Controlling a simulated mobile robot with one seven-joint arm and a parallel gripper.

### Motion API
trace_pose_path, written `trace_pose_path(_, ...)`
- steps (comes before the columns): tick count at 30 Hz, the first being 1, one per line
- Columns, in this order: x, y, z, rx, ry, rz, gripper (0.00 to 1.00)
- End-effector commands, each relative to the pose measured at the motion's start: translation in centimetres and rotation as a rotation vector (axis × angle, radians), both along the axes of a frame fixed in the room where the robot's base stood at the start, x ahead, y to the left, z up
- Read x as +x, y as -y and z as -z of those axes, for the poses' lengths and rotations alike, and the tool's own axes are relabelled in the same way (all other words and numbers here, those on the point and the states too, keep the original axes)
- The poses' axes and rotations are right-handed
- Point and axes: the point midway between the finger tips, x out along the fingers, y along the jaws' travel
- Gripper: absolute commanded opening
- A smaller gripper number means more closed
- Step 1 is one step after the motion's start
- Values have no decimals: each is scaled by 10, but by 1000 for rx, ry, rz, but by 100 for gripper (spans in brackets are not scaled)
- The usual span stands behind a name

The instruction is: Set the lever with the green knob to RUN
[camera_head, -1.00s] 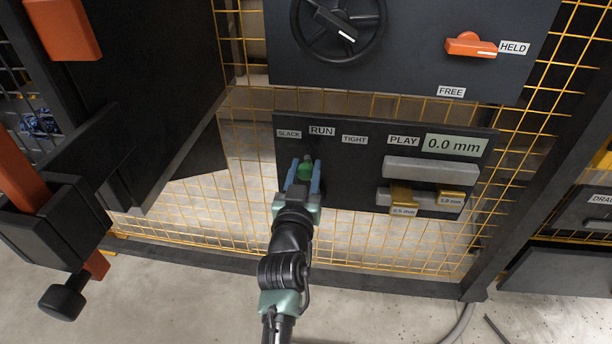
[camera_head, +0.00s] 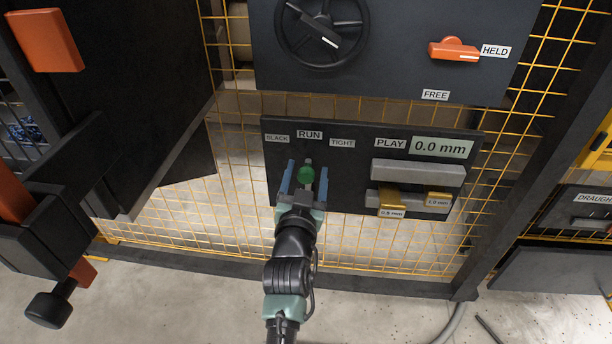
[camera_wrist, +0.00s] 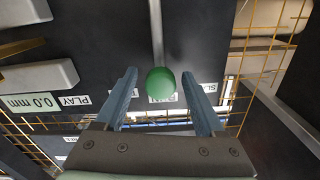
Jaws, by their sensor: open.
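The green knob (camera_head: 306,175) sits on its lever in front of the dark lower panel (camera_head: 350,197). The lever points up at the RUN label (camera_head: 309,134), with SLACK (camera_head: 277,139) to its left and TIGHT (camera_head: 342,143) to its right. My gripper (camera_head: 305,178) is open, its blue fingers on either side of the knob with gaps. In the wrist view the green knob (camera_wrist: 160,82) lies between the spread fingers (camera_wrist: 161,100), in front of the partly hidden RUN label, and the grey lever shaft (camera_wrist: 155,28) runs up from it.
The PLAY display (camera_head: 441,146) reads 0.0 mm, above a grey bar (camera_head: 418,172) and brass gauge pieces (camera_head: 392,203). Above are a black handwheel (camera_head: 322,30) and an orange handle (camera_head: 454,50) at HELD. Dark and orange machine parts (camera_head: 48,40) stand at the left.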

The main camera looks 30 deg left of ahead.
Motion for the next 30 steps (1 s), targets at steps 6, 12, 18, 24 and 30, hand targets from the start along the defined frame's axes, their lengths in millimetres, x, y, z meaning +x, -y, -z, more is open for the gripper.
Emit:
trace_pose_path(6, -12, 6, -1, 0, -1, 0, 71)
trace_pose_path(12, -43, 21, -2, -3, -3, -1, 71)
trace_pose_path(18, -77, 38, -1, -2, -4, 1, 71)
trace_pose_path(24, -103, 50, -1, -1, -2, 2, 71)
trace_pose_path(30, -115, 56, 0, 0, 0, 1, 71)
